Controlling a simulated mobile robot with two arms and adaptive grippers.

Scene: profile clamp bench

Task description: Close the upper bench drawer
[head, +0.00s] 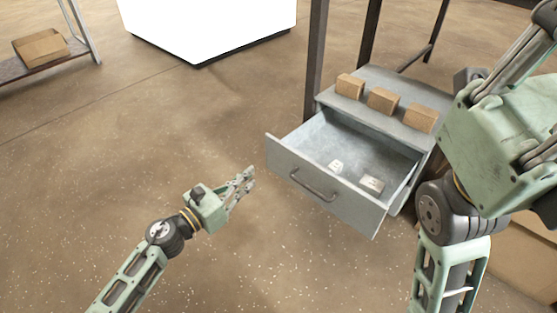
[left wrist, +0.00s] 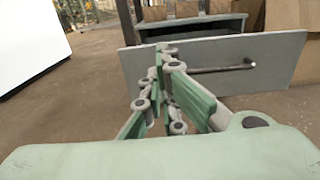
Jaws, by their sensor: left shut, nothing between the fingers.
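The upper bench drawer (head: 325,187) is grey and stands pulled far out of its cabinet (head: 440,97). A dark bar handle (head: 313,186) is on its front panel. Two small pale items (head: 371,184) lie inside it. My left gripper (head: 248,177) is shut and empty, a little to the left of the drawer front and apart from it in the head view. In the left wrist view, the shut fingers (left wrist: 167,52) point toward the drawer front (left wrist: 285,62), left of the handle (left wrist: 222,69). My right gripper is not in view; only my right arm shows.
Several small cardboard boxes (head: 383,100) stand in a row on the cabinet top. A large white block (head: 210,25) stands at the back. A low shelf with a box (head: 40,47) is at the far left. The floor left of the drawer is clear.

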